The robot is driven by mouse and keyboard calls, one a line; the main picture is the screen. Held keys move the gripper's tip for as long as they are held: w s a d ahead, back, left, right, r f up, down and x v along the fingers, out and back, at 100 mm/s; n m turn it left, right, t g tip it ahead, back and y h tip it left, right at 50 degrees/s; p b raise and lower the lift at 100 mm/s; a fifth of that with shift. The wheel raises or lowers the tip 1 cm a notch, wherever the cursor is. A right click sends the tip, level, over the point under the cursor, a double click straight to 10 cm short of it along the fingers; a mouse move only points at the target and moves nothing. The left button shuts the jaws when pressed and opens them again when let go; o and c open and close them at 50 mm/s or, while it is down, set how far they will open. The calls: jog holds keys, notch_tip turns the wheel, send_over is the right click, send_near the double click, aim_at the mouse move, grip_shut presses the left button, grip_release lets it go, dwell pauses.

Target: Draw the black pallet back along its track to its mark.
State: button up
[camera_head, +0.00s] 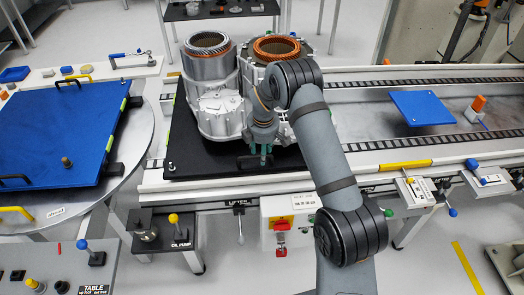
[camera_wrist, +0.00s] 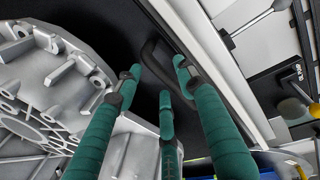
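The black pallet (camera_head: 192,160) sits on the track (camera_head: 355,125) and carries two stator housings, one silver-topped (camera_head: 213,105) and one with a copper winding (camera_head: 278,50), partly hidden by my arm. A black handle (camera_head: 247,163) is at the pallet's front edge; it shows as a dark loop in the wrist view (camera_wrist: 152,52). My gripper (camera_head: 262,158) points down at this handle. In the wrist view its green fingers (camera_wrist: 160,78) are spread apart, with the loop between or just beyond the tips. Contact cannot be told. I cannot make out the pallet's mark.
A round table (camera_head: 142,150) with a blue plate (camera_head: 60,130) stands at the left. On the track to the right lie a small blue plate (camera_head: 422,107) and an orange-topped part (camera_head: 477,105). Levers and a control box (camera_head: 290,215) line the front; a housing stands close beside my fingers.

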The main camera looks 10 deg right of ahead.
grip_shut()
dwell(0.5)
dwell(0.4)
